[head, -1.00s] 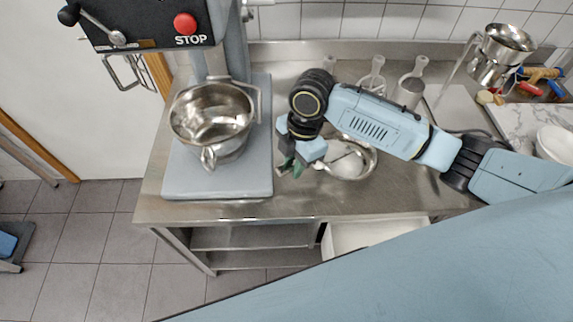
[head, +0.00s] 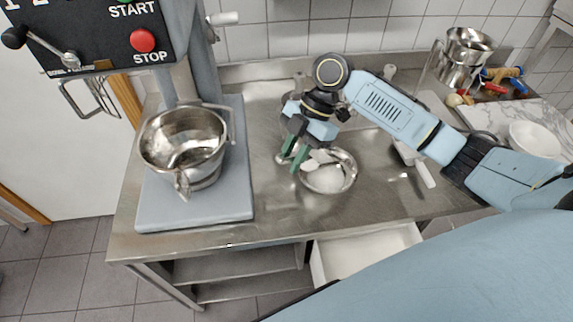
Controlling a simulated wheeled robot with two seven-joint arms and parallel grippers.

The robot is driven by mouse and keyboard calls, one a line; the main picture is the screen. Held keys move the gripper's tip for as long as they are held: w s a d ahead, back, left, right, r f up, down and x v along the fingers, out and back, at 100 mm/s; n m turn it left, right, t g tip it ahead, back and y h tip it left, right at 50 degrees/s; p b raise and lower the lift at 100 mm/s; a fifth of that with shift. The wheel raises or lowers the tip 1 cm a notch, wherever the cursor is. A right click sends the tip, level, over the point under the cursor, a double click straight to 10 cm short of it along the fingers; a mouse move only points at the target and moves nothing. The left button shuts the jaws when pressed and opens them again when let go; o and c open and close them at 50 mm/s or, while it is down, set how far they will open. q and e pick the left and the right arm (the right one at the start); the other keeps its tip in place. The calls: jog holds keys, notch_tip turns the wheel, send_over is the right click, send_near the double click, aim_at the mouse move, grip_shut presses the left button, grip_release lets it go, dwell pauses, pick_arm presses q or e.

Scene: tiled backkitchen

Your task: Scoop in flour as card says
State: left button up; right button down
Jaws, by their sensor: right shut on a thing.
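The steel mixer bowl (head: 183,142) sits on the mixer's base at the left, and it looks empty. A smaller steel bowl (head: 345,180) with pale contents, seemingly flour, stands on the counter right of the mixer. My right gripper (head: 293,156) is at this bowl's left rim, pointing down. It is shut on a small metal tool, seemingly a scoop (head: 318,160), whose whitish head lies over the bowl. The fingers hide part of the tool. No card is readable in view. My left gripper is out of view.
The mixer's control panel with a red STOP button (head: 143,40) overhangs the left. A white-handled tool (head: 424,173) lies right of the small bowl. A steel jug (head: 462,55) and white bowl (head: 535,139) stand at the right. A white bin (head: 365,252) sits below the counter.

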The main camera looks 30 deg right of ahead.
jog(key=shift+w+d+r, duration=0.1)
jog(key=shift+d+r, duration=0.05)
jog(key=shift+d, duration=0.15)
jog(key=shift+w+d+r+g+y, duration=0.15)
jog(key=shift+d+r+y, duration=0.15)
jog(key=shift+d+y, duration=0.2)
jog(key=shift+w+d+r+g+y, duration=0.15)
jog(key=shift+d+r+y, duration=0.1)
jog(key=shift+d+y, duration=0.2)
jog(key=shift+w+d+r+y+b, duration=0.15)
jog(key=shift+d+r+y+b, duration=0.15)
jog(key=shift+d, duration=0.25)
jog(key=shift+w+d+r+y+b, duration=0.1)
jog(key=shift+d+r+y+b, duration=0.15)
jog(key=shift+d, duration=0.3)
jog(key=shift+w+d+r+g+y+b, duration=0.2)
jog(key=shift+d+r+y+b, duration=0.1)
jog(key=shift+d+y+b, duration=0.4)
jog(key=shift+w+d+r+g+y+b, duration=0.3)
jog(key=shift+d+y+b, duration=0.2)
jog(key=shift+d, duration=0.4)
jog(key=shift+w+d+r+g+y+b, duration=0.15)
jog(key=shift+d+r+y+b, duration=0.2)
jog(key=shift+d+y+b, duration=0.35)
jog(key=shift+d, duration=0.15)
jog(key=shift+r, duration=0.1)
